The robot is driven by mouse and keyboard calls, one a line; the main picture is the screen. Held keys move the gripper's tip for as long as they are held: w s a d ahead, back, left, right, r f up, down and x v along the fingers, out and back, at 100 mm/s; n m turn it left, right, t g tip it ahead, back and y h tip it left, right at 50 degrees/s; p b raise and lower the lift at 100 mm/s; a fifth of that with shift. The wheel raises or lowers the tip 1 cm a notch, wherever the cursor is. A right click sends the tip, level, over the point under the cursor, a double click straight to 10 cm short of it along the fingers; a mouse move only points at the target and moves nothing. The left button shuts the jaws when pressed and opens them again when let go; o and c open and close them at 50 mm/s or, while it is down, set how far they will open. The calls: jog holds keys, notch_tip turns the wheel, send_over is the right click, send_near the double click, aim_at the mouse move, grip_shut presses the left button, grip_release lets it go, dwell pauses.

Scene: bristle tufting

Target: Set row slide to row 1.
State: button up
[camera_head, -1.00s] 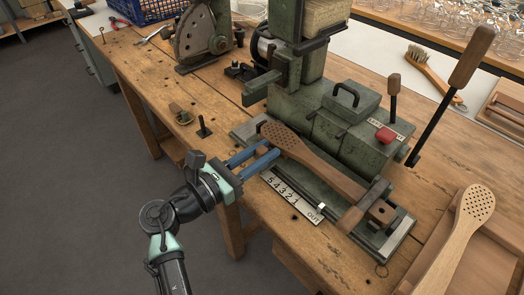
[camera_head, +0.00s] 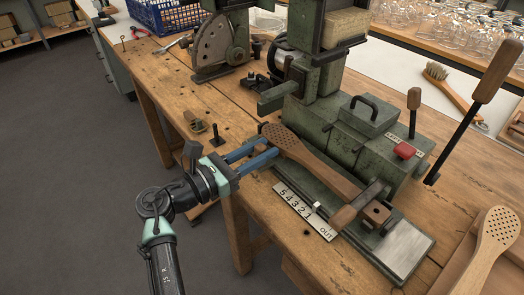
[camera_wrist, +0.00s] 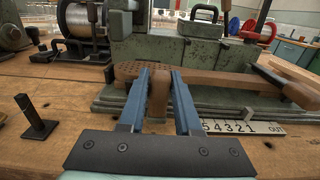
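The row slide carries a brown wooden brush with a perforated head (camera_head: 283,138); this head also shows in the wrist view (camera_wrist: 128,68). My gripper (camera_head: 273,153) reaches in from the left with its blue fingers below the brush head. In the wrist view the fingers (camera_wrist: 158,78) close around an upright wooden grip (camera_wrist: 158,95), one on each side. The scale plate (camera_head: 303,211) reads 5 4 3 2 1 and OUT.
The green machine (camera_head: 340,140) stands behind the slide, with a red button (camera_head: 404,150) and a long lever (camera_head: 460,125). A black post (camera_head: 216,137) stands left of my gripper. Another pale brush (camera_head: 490,240) lies at the lower right.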

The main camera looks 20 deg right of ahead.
jog(key=o, duration=0.3)
jog(key=p+v, duration=0.2)
jog(key=v, duration=1.1)
